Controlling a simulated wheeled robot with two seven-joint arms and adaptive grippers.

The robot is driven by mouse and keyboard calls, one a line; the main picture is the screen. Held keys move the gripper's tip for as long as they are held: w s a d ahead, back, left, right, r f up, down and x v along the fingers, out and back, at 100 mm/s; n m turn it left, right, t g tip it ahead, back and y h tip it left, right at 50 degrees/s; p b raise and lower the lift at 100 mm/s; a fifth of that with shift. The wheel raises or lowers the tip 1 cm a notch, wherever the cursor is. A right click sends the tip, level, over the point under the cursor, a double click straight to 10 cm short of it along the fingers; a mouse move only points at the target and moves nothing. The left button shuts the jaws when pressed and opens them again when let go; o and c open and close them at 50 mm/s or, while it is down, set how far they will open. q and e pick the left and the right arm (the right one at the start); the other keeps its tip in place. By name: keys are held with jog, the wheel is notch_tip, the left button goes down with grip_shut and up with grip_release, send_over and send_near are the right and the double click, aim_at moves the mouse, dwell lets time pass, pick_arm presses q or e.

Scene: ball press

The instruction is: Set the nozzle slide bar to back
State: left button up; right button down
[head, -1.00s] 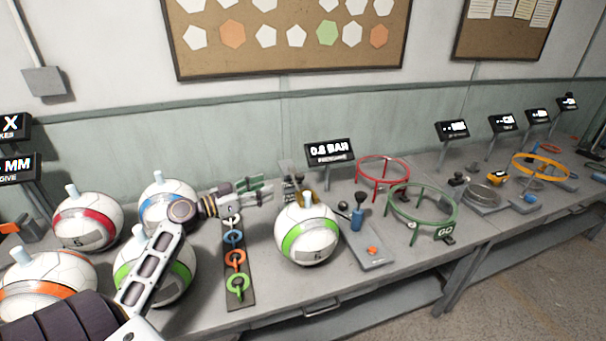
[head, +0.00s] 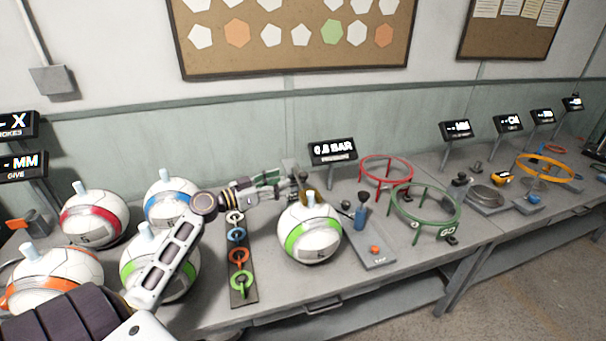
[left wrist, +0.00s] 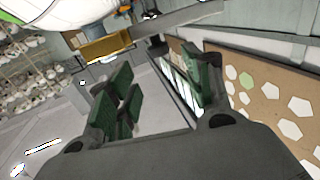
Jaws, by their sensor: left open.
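A white ball with green bands (head: 311,235) sits at the pressure station, below the 0.8 BAR display (head: 333,151). Behind it stands a small mechanism with a brass-coloured block (head: 304,192), partly hidden by the ball; I cannot tell its slide position. A gold block also shows at the top of the left wrist view (left wrist: 106,47). My left gripper (head: 281,185) is just left of this mechanism, behind the ball. Its green-padded fingers are apart and empty in the left wrist view (left wrist: 160,95). My right gripper is not in view.
Several banded balls, including a red one (head: 95,220), stand at the left. A strip of coloured rings (head: 238,255) lies in front of my left gripper. A blue hand pump (head: 360,216), a red ring stand (head: 387,170) and a green ring stand (head: 426,206) are to the right.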

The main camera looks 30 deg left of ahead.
aim_at(303, 174)
pick_arm(q)
jog(key=p+x, duration=0.1)
jog(key=x, duration=0.6)
jog(key=shift+w+d+r+p, duration=0.1)
jog(key=shift+w+p, duration=0.2)
jog(key=shift+w+d, duration=0.25)
jog(key=shift+w, duration=0.2)
jog(key=shift+w+d, duration=0.15)
jog(key=shift+w, duration=0.15)
grip_shut()
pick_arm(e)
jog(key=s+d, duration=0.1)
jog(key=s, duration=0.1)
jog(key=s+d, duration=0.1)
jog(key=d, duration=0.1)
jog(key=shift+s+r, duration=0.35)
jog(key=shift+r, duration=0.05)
